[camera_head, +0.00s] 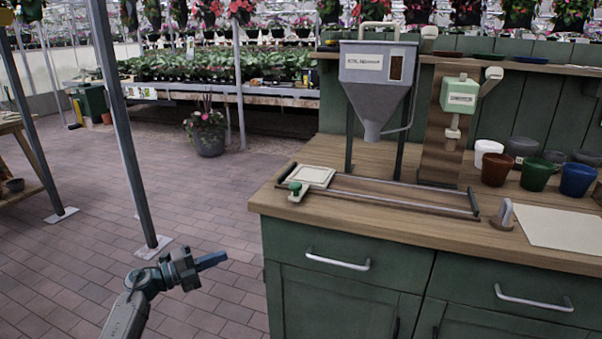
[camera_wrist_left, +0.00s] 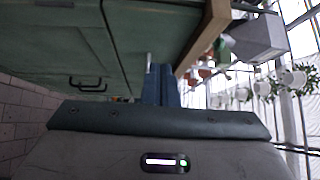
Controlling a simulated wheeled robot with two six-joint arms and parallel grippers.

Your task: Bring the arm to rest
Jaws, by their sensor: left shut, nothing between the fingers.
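My left gripper (camera_head: 212,260) is at the lower left of the head view, over the brick floor, left of the green cabinet and apart from it. Its two blue fingers are together and hold nothing. In the left wrist view the closed fingers (camera_wrist_left: 160,86) point toward the green cabinet front, which looks sideways there. My left arm (camera_head: 135,300) comes up from the bottom edge. My right gripper does not show.
The green cabinet (camera_head: 345,300) with a wooden top (camera_head: 400,215) fills the right side. A grey hopper (camera_head: 378,85) and several pots (camera_head: 537,172) stand on it. A metal post (camera_head: 125,130) rises at the left.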

